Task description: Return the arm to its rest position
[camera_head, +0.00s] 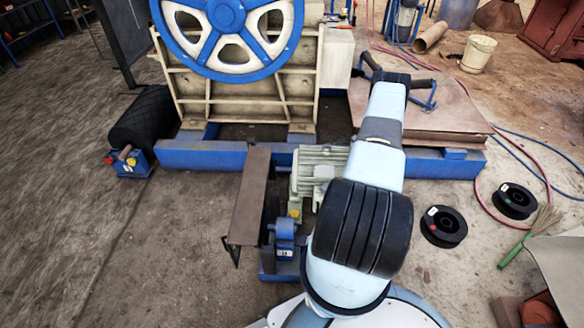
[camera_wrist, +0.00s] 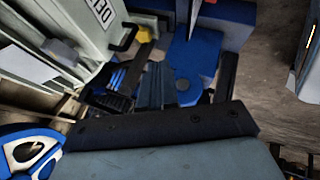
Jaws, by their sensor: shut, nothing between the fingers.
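My gripper (camera_wrist: 155,80) shows in the wrist view, in front of a wide black bar. It is shut with nothing held.
The jaw crusher's blue flywheel (camera_head: 228,30) stands at the back. A grey motor (camera_head: 313,165) sits left of my arm. A brown plate stack (camera_head: 445,110), black spools (camera_head: 443,227) and a hose lie to the right. The left floor is mostly clear.

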